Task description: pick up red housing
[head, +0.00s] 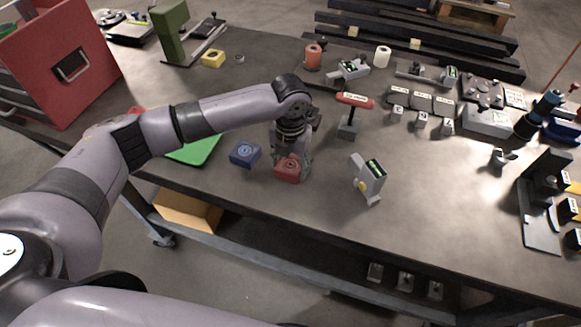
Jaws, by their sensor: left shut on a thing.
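The red housing (288,170) is a small red block with a round dark recess in its top, near the front edge of the table. My left gripper (291,158) points down over it and is shut on it. I cannot tell whether the housing is touching the table or just above it. A blue housing (245,153) of similar shape lies just to the left. My right gripper is not in view.
A grey handheld device (369,179) stands to the right of the gripper. A green mat (197,150) lies left. A red cabinet (58,62) stands far left. The front middle right of the table is clear.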

